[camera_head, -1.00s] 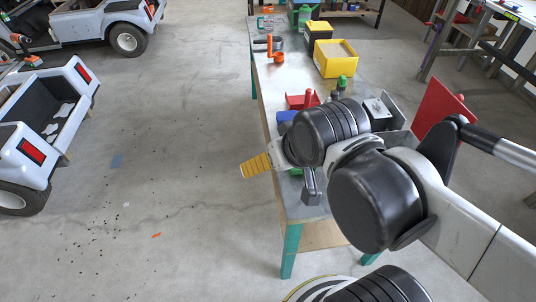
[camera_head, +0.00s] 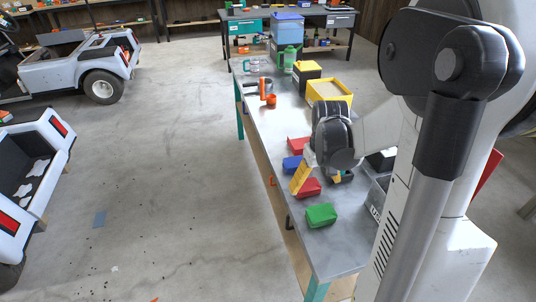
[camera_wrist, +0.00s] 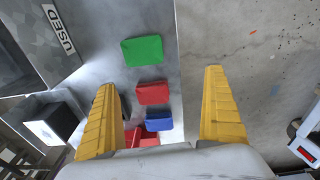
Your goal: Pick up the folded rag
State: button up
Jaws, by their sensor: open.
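Three folded cloth-like pieces lie in a row on the grey workbench (camera_head: 340,240): green (camera_head: 321,215), red (camera_head: 308,188) and blue (camera_head: 293,165). In the wrist view the green one (camera_wrist: 142,50) is farthest up, with the red one (camera_wrist: 153,93) and the blue one (camera_wrist: 153,121) below it. I cannot tell which one the task means. My gripper (camera_head: 316,184) is open above the bench near the red and blue pieces. Its yellow fingers (camera_wrist: 162,80) are wide apart with nothing held; the row shows between them, nearer the left finger.
A grey bin marked USED (camera_wrist: 60,30) stands beside the row. A red object (camera_head: 298,145) lies beyond the blue piece. A yellow box (camera_head: 329,91) and an orange-handled tool (camera_head: 267,92) are farther back.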

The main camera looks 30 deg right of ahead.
jog(key=g, duration=0.1)
send_near(322, 212)
jog(key=shift+w+d+y, duration=0.2)
jog(key=shift+d+y, duration=0.1)
jog(key=shift+d, duration=0.05)
notch_tip(322, 212, down, 5)
jog(key=shift+f+b, duration=0.1)
jog(key=shift+b, duration=1)
notch_tip(322, 212, down, 6)
jog(key=b, duration=0.3)
jog(key=shift+s+a, duration=0.1)
jog(key=shift+s, duration=0.05)
jog(key=shift+r, duration=0.2)
jog(key=c, duration=1)
